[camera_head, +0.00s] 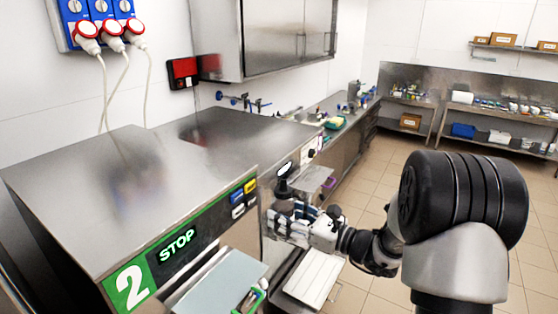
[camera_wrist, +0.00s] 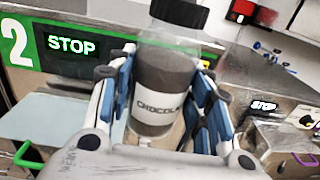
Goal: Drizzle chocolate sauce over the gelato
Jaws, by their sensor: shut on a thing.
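The chocolate sauce bottle (camera_wrist: 160,85) is clear with dark brown contents, a black cap and a white label reading "CHOCOLA…". My gripper (camera_wrist: 166,68) is shut on its sides, with blue-padded fingers on both sides of it. In the head view my gripper (camera_head: 290,218) is in front of the batch freezers, near the right end of freezer 2, and the bottle (camera_head: 284,186) stands up out of it, roughly upright. The bottle's lower part is partly hidden by the gripper in the wrist view. I cannot make out any gelato in either view.
Freezer 2 (camera_head: 110,200) has a green panel reading STOP and a green-handled chute (camera_head: 222,280). A white tray (camera_head: 315,277) lies low below my gripper. Tiled floor (camera_head: 385,170) is open at right.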

